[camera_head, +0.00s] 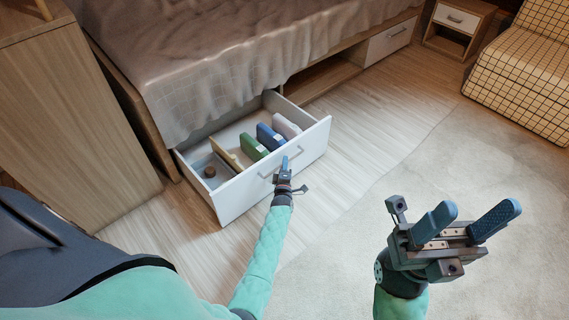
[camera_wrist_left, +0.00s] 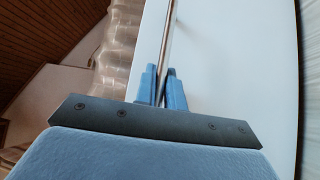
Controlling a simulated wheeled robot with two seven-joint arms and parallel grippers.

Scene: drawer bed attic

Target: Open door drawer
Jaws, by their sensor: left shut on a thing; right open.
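The white drawer (camera_head: 238,196) under the bed stands pulled out over the floor, with its inside showing. Its metal bar handle (camera_head: 297,151) is on the front panel, and it also shows in the left wrist view (camera_wrist_left: 170,35). My left gripper (camera_head: 284,165) is at the drawer front, its blue fingers shut on the handle; the fingers also show around the bar in the left wrist view (camera_wrist_left: 162,88). My right gripper (camera_head: 478,220) is open and empty above the rug, apart from the drawer.
A wooden cabinet (camera_head: 70,120) stands left. A checked sofa (camera_head: 525,75) is at right. The rug (camera_head: 400,180) is clear.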

